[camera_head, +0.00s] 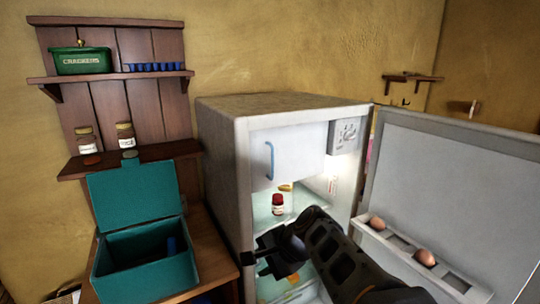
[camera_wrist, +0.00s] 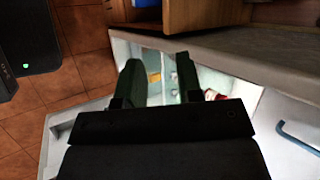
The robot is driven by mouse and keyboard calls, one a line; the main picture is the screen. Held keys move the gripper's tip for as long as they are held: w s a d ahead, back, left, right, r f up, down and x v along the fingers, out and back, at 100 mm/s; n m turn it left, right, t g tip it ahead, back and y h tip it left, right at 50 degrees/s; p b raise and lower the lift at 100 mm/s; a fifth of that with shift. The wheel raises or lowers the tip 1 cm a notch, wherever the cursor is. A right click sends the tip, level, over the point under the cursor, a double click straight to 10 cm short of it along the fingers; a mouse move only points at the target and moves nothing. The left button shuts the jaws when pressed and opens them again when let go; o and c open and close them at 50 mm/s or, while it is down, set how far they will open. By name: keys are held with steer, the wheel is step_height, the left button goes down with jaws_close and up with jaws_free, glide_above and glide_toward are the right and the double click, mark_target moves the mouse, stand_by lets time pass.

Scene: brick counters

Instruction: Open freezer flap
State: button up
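The freezer flap (camera_head: 287,157) is a white panel at the top inside the open fridge, and it looks shut. Its blue upright handle (camera_head: 270,160) is near the flap's left edge. The handle also shows at the right edge of the wrist view (camera_wrist: 298,138). My gripper (camera_head: 256,254) is below the handle, in front of the fridge's lower left opening, and apart from the flap. In the wrist view its two dark fingers (camera_wrist: 158,78) are spread with nothing held between them.
The fridge door (camera_head: 440,190) stands wide open on the right, with eggs (camera_head: 425,257) in its rack. A red-lidded jar (camera_head: 278,204) stands on a shelf below the flap. An open teal box (camera_head: 150,262) sits on the counter at left, under wooden shelves (camera_head: 115,78).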

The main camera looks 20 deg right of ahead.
steer(key=w+d+r+m+t, duration=0.5)
steer(key=d+r+m, duration=0.3)
steer(key=m, duration=0.1)
steer(key=w+d+r+m+t, duration=0.4)
steer(key=d+r+m+t, duration=0.25)
steer(key=r+m, duration=0.2)
steer(key=m+p, duration=0.1)
steer(key=p, duration=0.2)
glide_above(272, 176)
steer(key=shift+w+d+f+g, duration=0.15)
steer(key=shift+w+f+g, duration=0.1)
steer(key=shift+f, duration=0.05)
jaws_close()
